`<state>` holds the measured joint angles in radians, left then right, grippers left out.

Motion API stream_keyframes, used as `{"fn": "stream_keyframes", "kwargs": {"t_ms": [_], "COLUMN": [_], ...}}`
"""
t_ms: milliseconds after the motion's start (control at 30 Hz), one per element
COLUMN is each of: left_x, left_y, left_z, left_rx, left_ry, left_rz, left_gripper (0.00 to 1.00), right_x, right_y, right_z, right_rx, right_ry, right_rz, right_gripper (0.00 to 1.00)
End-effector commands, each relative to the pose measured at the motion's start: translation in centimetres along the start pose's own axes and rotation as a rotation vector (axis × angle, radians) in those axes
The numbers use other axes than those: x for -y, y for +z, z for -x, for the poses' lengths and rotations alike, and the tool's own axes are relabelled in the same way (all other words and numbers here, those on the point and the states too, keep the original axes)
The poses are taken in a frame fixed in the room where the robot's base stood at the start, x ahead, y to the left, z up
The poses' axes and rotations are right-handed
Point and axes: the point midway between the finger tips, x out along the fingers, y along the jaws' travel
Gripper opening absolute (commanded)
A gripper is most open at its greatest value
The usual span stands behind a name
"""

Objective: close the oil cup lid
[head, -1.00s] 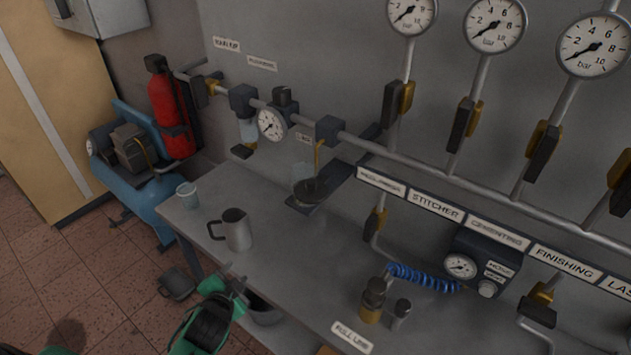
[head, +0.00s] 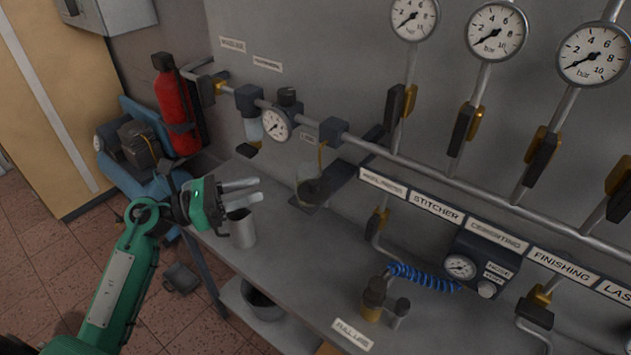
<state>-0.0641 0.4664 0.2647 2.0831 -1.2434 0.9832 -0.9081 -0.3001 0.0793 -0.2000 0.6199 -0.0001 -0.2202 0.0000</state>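My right gripper is out of view.
The metal jug (head: 241,230) stands on the grey bench (head: 310,260) under my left gripper. A pressure pipe with a small gauge (head: 275,124) and hanging valves runs above. The bench middle is clear.

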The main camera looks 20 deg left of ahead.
Motion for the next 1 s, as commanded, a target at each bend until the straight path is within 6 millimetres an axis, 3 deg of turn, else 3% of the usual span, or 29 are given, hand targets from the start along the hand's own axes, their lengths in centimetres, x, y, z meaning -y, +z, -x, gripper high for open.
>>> {"fn": "stream_keyframes", "kwargs": {"t_ms": [200, 333, 800, 1000], "left_x": [0.3, 0.4, 0.8, 0.9], "left_y": [-0.4, -0.3, -1.2, -1.8], "left_z": [0.5, -0.6, -9.7, -12.2], "left_rx": [-0.116, -0.12, -0.116, -0.117], "left_ry": [-0.049, -0.053, -0.051, -0.05], "left_rz": [-0.124, -0.126, -0.122, -0.122], "left_gripper": [0.39, 0.39, 0.39, 0.39], "right_x": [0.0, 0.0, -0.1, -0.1], "right_y": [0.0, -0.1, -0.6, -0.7], "right_z": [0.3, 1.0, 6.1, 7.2], "right_rx": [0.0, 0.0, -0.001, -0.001], "right_ry": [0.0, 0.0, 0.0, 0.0], "right_rz": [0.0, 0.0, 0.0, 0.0], "right_gripper": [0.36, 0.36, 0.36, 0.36]}}
